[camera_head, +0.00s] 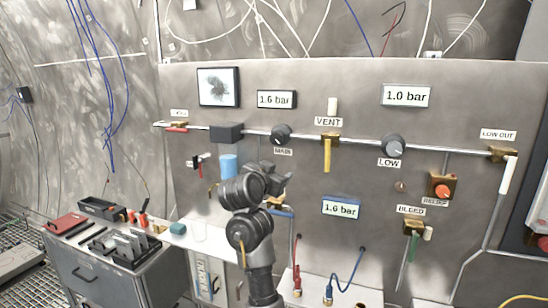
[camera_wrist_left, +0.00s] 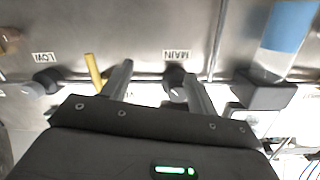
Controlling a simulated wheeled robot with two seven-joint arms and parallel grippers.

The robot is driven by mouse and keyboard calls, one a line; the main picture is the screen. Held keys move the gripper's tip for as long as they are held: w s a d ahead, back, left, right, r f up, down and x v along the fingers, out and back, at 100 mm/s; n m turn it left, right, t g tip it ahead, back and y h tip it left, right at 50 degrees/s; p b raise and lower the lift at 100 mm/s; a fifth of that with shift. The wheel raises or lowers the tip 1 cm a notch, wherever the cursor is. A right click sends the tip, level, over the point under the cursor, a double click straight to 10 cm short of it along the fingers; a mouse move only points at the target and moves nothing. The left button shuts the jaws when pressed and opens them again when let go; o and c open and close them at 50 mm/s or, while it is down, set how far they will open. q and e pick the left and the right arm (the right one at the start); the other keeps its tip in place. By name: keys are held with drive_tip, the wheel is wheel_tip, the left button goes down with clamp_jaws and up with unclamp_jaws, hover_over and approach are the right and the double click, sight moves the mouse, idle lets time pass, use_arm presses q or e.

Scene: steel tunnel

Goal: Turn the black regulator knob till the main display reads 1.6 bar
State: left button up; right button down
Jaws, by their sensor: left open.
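The black regulator knob (camera_head: 281,134) sits on the pipe above the MAIN label. The display above it (camera_head: 276,99) reads 1.6 bar. My left gripper (camera_head: 287,177) is open and empty, below the knob in the head view. In the left wrist view, which is upside down, the black knob (camera_wrist_left: 173,76) shows between the spread fingers of my left gripper (camera_wrist_left: 158,70), nearer the right-hand finger. It appears beyond the fingers, with no grip on it; the exact distance cannot be told. My right gripper is not in view.
A LOW knob (camera_head: 393,146) has its display (camera_head: 405,96) at 1.0 bar. A lower display (camera_head: 341,208) reads 1.6 bar. A tool cart (camera_head: 115,272) stands left.

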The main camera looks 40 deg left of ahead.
use_arm(q)
drive_tip(key=n+t+y, duration=0.1)
approach(275, 139)
drive_tip(key=p+x, duration=0.3)
drive_tip(key=x, duration=0.5)
drive_tip(key=shift+r, duration=0.1)
drive_tip(key=shift+w+a, duration=0.1)
drive_tip(key=shift+w, duration=0.35)
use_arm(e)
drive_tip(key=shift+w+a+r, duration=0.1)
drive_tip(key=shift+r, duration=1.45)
use_arm(q)
drive_tip(key=c, duration=0.9)
drive_tip(key=shift+b, duration=0.4)
drive_tip(key=shift+c, duration=0.4)
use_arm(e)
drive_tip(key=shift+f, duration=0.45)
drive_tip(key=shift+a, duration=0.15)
